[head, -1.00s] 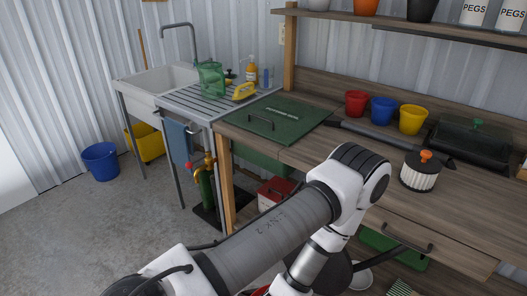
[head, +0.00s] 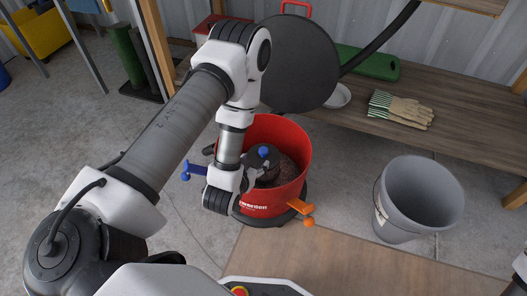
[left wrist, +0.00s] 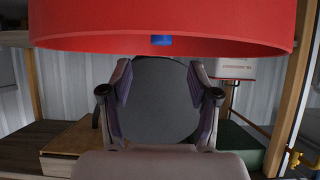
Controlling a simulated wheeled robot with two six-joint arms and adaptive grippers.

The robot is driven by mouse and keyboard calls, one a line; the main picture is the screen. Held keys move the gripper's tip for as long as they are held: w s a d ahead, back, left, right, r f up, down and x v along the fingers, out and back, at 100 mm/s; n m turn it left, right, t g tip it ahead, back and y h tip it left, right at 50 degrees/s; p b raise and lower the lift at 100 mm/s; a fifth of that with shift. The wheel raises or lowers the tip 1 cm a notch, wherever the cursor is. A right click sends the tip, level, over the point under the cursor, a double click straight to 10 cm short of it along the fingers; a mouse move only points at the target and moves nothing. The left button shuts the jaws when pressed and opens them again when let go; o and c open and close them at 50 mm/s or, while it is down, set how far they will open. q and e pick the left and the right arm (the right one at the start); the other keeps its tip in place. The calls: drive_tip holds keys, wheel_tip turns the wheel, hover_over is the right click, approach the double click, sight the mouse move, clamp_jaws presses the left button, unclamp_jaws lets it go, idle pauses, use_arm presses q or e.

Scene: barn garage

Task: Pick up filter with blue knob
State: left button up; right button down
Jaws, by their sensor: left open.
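A blue knob (head: 264,152) on a dark top shows inside a red tub (head: 307,160) on the floor; the rest of the filter is hidden by the tub and my gripper. My left gripper (head: 262,172) is at the tub's opening, close by the knob. In the left wrist view its two fingers (left wrist: 158,105) are spread with nothing between them. There the red tub (left wrist: 90,25) fills the top, and the blue knob (left wrist: 162,40) shows at its edge. Whether the fingers touch the knob cannot be told. My right gripper is not in view.
The tub has a blue lever (head: 194,169) and an orange lever (head: 302,208) outside. A grey bucket (head: 415,205) stands to the right. A large dark disc (head: 300,65) is behind. Gloves (head: 402,110) and a white bowl (head: 338,97) lie on the low shelf (head: 450,135).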

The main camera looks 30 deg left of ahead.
sight(262, 152)
use_arm(q)
drive_tip(key=b+x, duration=0.5)
drive_tip(key=x, duration=0.3)
drive_tip(key=shift+w+a, duration=0.15)
drive_tip(key=shift+w, duration=0.05)
drive_tip(key=shift+r, duration=0.15)
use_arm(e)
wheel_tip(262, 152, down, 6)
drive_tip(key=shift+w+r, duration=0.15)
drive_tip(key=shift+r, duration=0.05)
use_arm(q)
clamp_jaws()
